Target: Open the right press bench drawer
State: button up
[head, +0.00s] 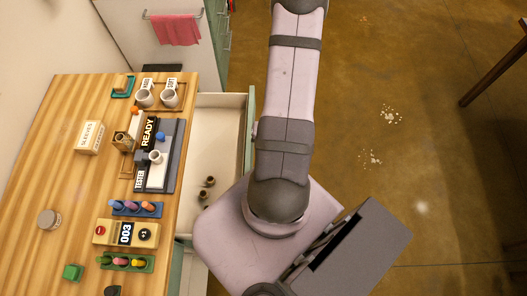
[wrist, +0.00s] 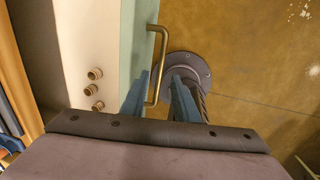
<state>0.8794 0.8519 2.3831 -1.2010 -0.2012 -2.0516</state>
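A drawer is pulled out from the wooden bench (head: 75,175). Its cream inside (head: 222,125) and green front (head: 251,108) show in the head view, partly covered by my arm. In the wrist view, the drawer's green front (wrist: 138,40) carries a brass bar handle (wrist: 164,48). My gripper (wrist: 158,84) is open, with one finger on each side of the handle's near part. There is a visible gap between the fingers, and I cannot tell whether either touches the handle. My gripper is hidden in the head view.
Several small brass-brown pieces (wrist: 95,88) lie in the drawer. The bench top holds mugs (head: 170,98), a READY tester board (head: 173,155), a yellow 003 box (head: 125,233) and peg racks. A pink towel (head: 176,28) hangs beyond. The floor (head: 420,170) at right is mostly clear.

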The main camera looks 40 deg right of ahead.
jog(key=shift+w+a+f+b, duration=0.15)
jog(key=shift+f+b, duration=0.25)
jog(key=shift+f, duration=0.7)
jog(key=shift+w+a+f+b, duration=0.15)
jog(key=shift+f+b, duration=0.25)
jog(key=shift+f, duration=0.65)
grip_shut()
